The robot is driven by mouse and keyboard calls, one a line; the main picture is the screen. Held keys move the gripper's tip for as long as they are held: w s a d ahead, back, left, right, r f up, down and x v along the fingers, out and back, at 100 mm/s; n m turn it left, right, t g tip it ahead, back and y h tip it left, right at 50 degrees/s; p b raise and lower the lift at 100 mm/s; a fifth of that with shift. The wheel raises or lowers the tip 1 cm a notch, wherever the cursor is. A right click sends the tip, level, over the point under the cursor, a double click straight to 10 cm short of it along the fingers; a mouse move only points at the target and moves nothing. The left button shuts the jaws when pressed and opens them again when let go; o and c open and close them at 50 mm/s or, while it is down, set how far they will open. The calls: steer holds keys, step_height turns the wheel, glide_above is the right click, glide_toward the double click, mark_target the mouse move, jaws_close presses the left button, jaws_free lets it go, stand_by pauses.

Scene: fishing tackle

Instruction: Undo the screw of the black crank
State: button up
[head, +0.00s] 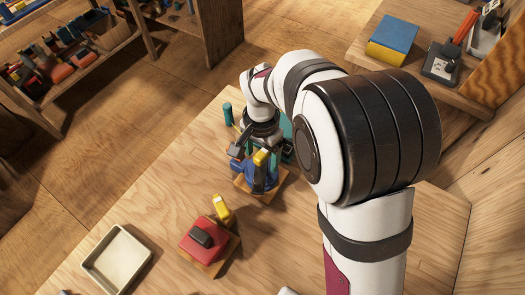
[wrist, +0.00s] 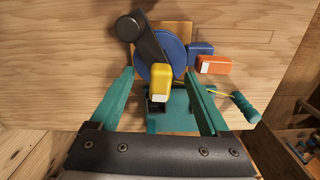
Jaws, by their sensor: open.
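A blue round reel body (wrist: 171,62) carries a black crank (wrist: 149,43) with a round dark end (wrist: 130,26) and a yellow knob (wrist: 160,84). My gripper (wrist: 159,72) is open, its teal fingers on either side of the yellow knob with gaps showing. No grip on the crank shows. In the head view, my gripper (head: 262,138) is beside the blue reel (head: 262,176) on its wooden base, partly covering it; the yellow knob (head: 261,157) is on top. I cannot make out the crank's screw clearly.
A red block with a black part (head: 202,238) and a yellow piece (head: 222,210) stand in front. A cream tray (head: 145,262) lies at left front. An orange block (wrist: 214,65) and a teal-handled tool (wrist: 246,106) are right of the reel. Bare tabletop lies left.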

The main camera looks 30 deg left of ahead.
step_height(320, 180, up, 7)
steer(key=shift+r, duration=0.1)
stand_by(0.5)
steer(key=d+r+m, duration=0.1)
steer(key=d+r, duration=0.3)
steer(key=d, duration=0.6)
steer(key=s+d+m+y, duration=0.1)
steer(key=s+d+m, duration=0.2)
steer(key=s+d, duration=1.1)
steer(key=d, duration=0.2)
steer(key=shift+d+y, duration=0.3)
steer(key=shift+y, duration=0.1)
